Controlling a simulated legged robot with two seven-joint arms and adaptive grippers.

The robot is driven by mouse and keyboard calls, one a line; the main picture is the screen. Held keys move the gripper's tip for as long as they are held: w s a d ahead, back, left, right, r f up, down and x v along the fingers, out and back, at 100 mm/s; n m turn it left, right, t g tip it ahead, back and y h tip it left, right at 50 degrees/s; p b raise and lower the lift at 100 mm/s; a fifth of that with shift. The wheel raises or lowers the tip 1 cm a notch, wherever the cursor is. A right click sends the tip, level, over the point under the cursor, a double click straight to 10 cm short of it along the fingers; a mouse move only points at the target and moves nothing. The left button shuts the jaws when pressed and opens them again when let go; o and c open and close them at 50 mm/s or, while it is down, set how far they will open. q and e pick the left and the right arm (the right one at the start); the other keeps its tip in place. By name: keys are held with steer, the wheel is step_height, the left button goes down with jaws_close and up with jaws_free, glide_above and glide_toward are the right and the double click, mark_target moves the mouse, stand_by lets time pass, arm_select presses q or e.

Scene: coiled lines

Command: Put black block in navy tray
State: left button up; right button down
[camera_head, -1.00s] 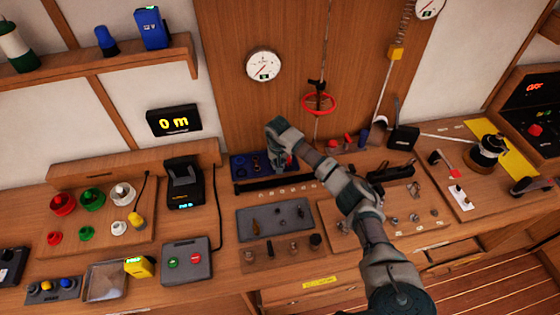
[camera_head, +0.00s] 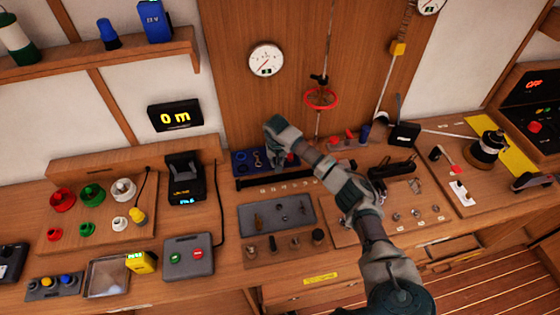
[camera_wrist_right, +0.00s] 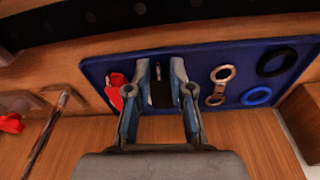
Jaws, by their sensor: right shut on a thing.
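The navy tray (camera_head: 240,158) lies at the back of the bench in the head view, and fills the upper part of the right wrist view (camera_wrist_right: 205,64). My right gripper (camera_head: 278,160) points down at the tray's right part. In the wrist view its fingers (camera_wrist_right: 161,75) are closed around a dark piece, the black block (camera_wrist_right: 162,94), which shows between them. Whether the block touches the tray floor cannot be told. In the head view the block is hidden by the gripper. My left gripper is in neither view.
In the tray lie a red piece (camera_wrist_right: 115,88), a bronze shackle-like piece (camera_wrist_right: 219,84), a black ring (camera_wrist_right: 277,62) and a blue ring (camera_wrist_right: 256,96). A dark bar (camera_head: 262,182) runs in front of the tray. A grey tray (camera_head: 276,216) with small parts is nearer.

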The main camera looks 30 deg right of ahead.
steer(key=shift+a+f, duration=0.15)
steer(key=shift+a, duration=0.35)
steer(key=shift+f, duration=0.1)
steer(key=shift+s+d+f, duration=0.1)
steer(key=shift+d+f, duration=0.15)
steer(key=shift+d, duration=0.05)
steer(key=c, duration=1.1)
jaws_free()
steer(key=shift+d, duration=0.25)
steer(key=shift+o, duration=0.8)
steer(key=shift+d+f, duration=0.15)
steer(key=shift+d, duration=0.05)
steer(key=shift+a, duration=0.3)
